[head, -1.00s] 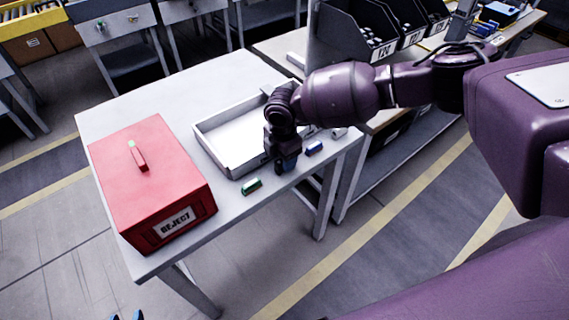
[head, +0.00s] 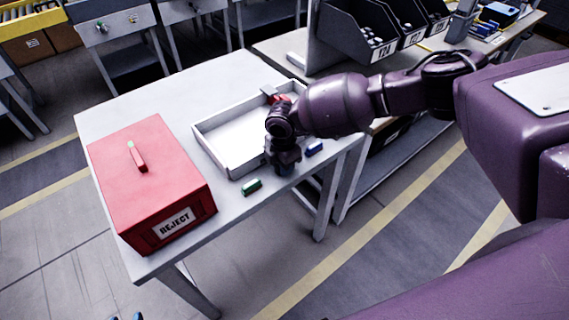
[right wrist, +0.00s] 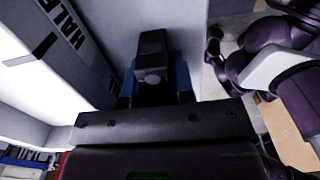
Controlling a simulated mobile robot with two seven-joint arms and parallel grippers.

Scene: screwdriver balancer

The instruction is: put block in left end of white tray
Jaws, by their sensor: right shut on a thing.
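The white tray (head: 204,146) lies on the grey table, with its left end towards the red box. My right gripper (head: 285,170) is low at the tray's near side, outside the wall, pointing down. It is shut on a block that its fingers mostly hide. In the right wrist view, blue (right wrist: 182,76) shows beside the dark finger; I cannot tell whether it is block or fingertip. A green block (head: 252,187) and a blue block (head: 314,148) lie on the table in front of the tray. My left gripper (head: 127,317) barely shows at the bottom edge, its blue tips apart.
A red lidded box marked REJECT (head: 150,185) stands left of the tray. A red thing (head: 279,98) lies at the tray's far right corner. The tray's left part looks empty. A shelf unit with black bins (head: 360,35) stands behind at the right.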

